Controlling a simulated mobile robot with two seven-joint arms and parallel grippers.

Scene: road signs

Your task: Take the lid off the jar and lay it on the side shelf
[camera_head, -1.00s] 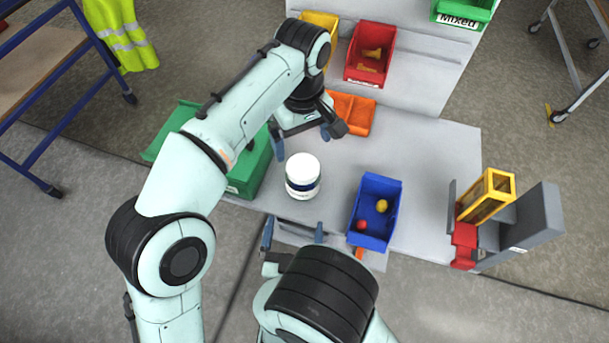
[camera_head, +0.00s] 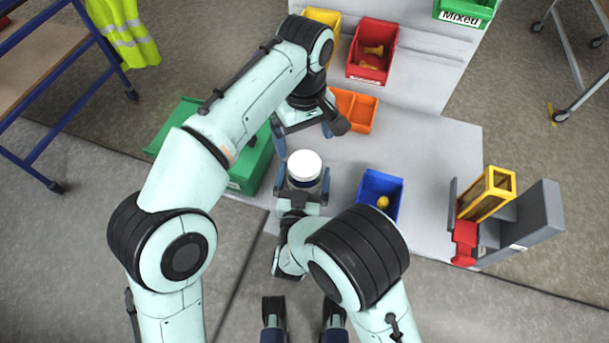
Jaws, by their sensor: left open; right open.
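The jar (camera_head: 303,184) stands upright on the grey table with its round white lid (camera_head: 304,165) on top. My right gripper (camera_head: 302,178) is open, with one finger on each side of the jar; I cannot tell whether they touch it. My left gripper (camera_head: 304,136) is open and empty just behind the jar, fingers pointing down towards the table. A blue-framed shelf with a wooden board (camera_head: 32,62) is at the left edge; I cannot tell if it is the side shelf.
A green bin (camera_head: 250,168) stands left of the jar, partly behind my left arm. A blue bin (camera_head: 372,184) with a yellow piece is on the right, partly hidden by my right arm. An orange tray (camera_head: 356,108) lies behind. A grey-and-yellow fixture (camera_head: 490,212) stands at the table's right end.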

